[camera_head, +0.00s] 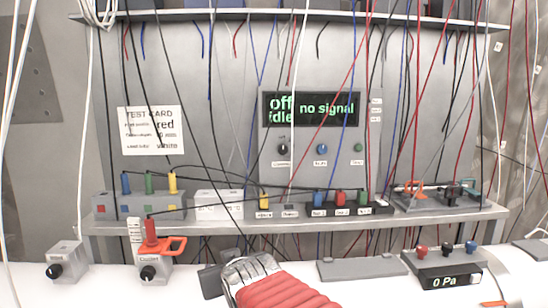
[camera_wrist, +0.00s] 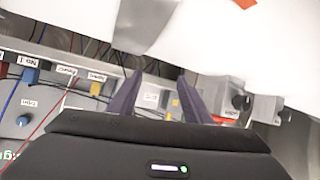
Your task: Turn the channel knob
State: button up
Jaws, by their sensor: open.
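The grey panel (camera_head: 270,135) on the back wall bears a display reading "off", "idle" and "no signal". A blue knob (camera_wrist: 22,120) shows at the left edge there, away from the fingers.
A shelf (camera_head: 110,226) below the panel holds coloured plugs and a socket box (camera_head: 140,206). Hanging cables cross in front of the panel.

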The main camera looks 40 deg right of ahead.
jog(key=w+d+r+m+t+h, duration=0.1)
jog(key=w+d+r+t+h, duration=0.15)
jog(key=d, duration=0.45)
jog(key=w+d+r+t+h, duration=0.1)
jog(key=w+d+r+h, duration=0.1)
jog(key=w+d+r, duration=0.3)
jog(key=t+h, duration=0.3)
jog(key=t, duration=0.1)
send_near(283, 151)
jog(key=v, duration=0.6)
jog(key=shift+w+d, duration=0.1)
jog(key=shift+w, duration=0.05)
jog(key=x, duration=1.3)
jog(key=shift+w+d+r, duration=0.15)
jog(key=shift+c, duration=0.6)
